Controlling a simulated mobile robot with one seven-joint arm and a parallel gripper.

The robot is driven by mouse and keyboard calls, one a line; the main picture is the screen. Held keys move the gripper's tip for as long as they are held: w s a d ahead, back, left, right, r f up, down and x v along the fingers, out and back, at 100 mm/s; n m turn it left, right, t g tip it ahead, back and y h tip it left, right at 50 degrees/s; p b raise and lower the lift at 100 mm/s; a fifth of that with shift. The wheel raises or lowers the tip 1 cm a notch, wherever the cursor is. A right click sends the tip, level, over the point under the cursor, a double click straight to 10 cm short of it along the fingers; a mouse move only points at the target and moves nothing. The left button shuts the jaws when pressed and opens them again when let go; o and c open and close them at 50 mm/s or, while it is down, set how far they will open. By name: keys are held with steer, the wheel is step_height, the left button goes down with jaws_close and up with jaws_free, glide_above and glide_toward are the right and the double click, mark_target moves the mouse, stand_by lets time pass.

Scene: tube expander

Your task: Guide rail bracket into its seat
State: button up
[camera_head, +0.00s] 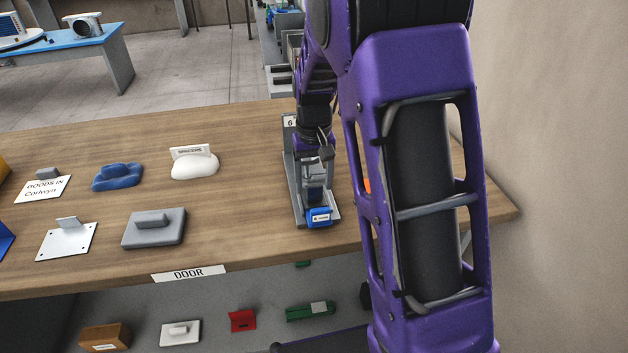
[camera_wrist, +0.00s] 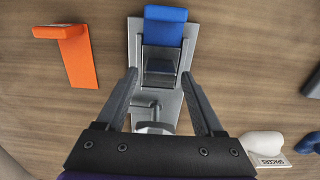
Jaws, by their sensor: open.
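A grey metal fixture (camera_head: 300,207) stands near the right end of the wooden table; its base plate also shows in the wrist view (camera_wrist: 136,52). A blue block (camera_head: 319,217) sits at its near end, at the top of the wrist view (camera_wrist: 165,27). Next to the block is a dark glossy part (camera_wrist: 160,66), with a metal lever (camera_wrist: 145,106) behind it. My gripper (camera_wrist: 160,74) is open above the fixture, its fingers either side of the dark part; contact is unclear. An orange L-shaped bracket (camera_wrist: 74,52) lies apart from the fixture. I cannot tell which piece is the rail bracket.
Left on the table (camera_head: 252,245) are a grey block (camera_head: 154,229), a white plate with a tab (camera_head: 66,240), a blue piece (camera_head: 117,177) and a white spacers holder (camera_head: 195,165). A lower shelf holds several parts. A wall stands close at right.

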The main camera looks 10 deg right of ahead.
steer(key=shift+r+p, duration=0.8)
steer(key=shift+r, duration=0.3)
steer(key=shift+r, duration=0.15)
steer(key=o, duration=0.5)
